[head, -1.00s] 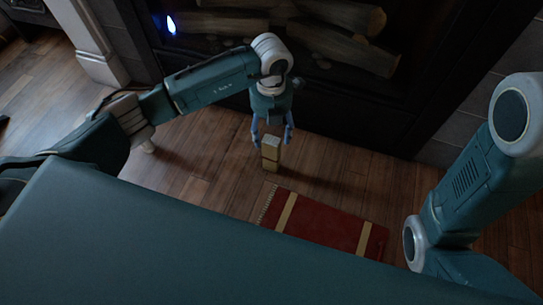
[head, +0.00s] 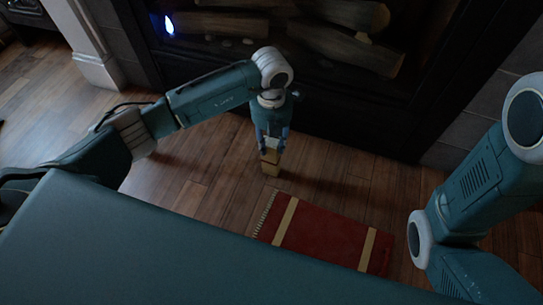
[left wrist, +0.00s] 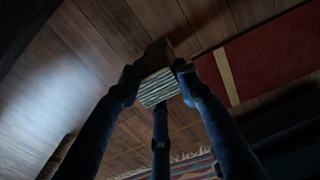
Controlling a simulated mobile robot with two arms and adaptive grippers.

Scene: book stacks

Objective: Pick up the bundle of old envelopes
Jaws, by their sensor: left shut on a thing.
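The bundle of old envelopes (head: 270,164) is a small tan upright block near the wooden floor in front of the fireplace. My left gripper (head: 271,146) reaches down over it from above and is shut on its upper part. In the left wrist view the bundle (left wrist: 158,88) shows its layered paper edges between the fingers of my left gripper (left wrist: 155,80). I cannot tell whether its lower end touches the floor. My right arm shows at the right of the head view, but its gripper is out of view.
A red rug (head: 325,239) with tan stripes and a fringe lies on the floor just in front of the bundle. The fireplace with logs (head: 340,45) stands close behind my left arm. Bare wooden floor (head: 190,185) is free to the left.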

